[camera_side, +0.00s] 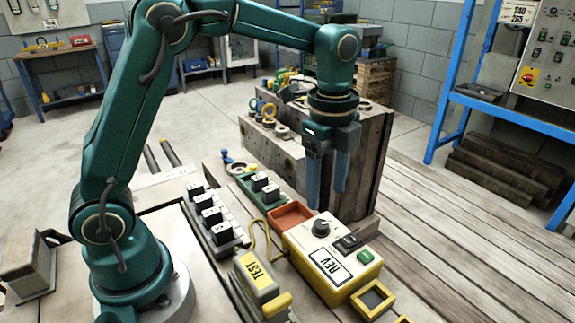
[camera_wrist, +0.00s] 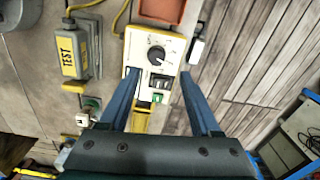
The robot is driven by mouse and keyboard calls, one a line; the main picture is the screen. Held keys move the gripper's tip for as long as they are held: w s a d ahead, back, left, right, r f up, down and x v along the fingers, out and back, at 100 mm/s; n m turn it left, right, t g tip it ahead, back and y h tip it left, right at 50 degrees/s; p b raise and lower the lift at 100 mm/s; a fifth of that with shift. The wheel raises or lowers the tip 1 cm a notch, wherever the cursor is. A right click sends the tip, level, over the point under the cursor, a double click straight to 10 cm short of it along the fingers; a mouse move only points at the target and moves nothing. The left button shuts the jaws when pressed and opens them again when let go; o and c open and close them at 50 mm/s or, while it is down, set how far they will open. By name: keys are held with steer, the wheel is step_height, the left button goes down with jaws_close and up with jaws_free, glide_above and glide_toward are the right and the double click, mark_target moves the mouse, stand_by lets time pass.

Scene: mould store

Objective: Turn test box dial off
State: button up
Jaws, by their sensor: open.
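My gripper (camera_side: 328,198) has blue fingers, points down and is open and empty above and behind the box. In the wrist view my gripper (camera_wrist: 159,72) has a finger on each side of the dial. The dial's exact setting is too small to read.
A switch (camera_side: 349,243) and a green button (camera_side: 364,257) are beside the dial. A yellow TEST unit (camera_side: 256,275) with a cable stands left of the box. A red tray (camera_side: 289,215) lies behind it. A large wooden block (camera_side: 372,150) stands behind my gripper.

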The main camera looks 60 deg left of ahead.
mark_target(322, 224)
steer(key=shift+s+f+g, duration=0.15)
steer(key=shift+f+g, duration=0.15)
steer(key=shift+f, duration=2.95)
jaws_close()
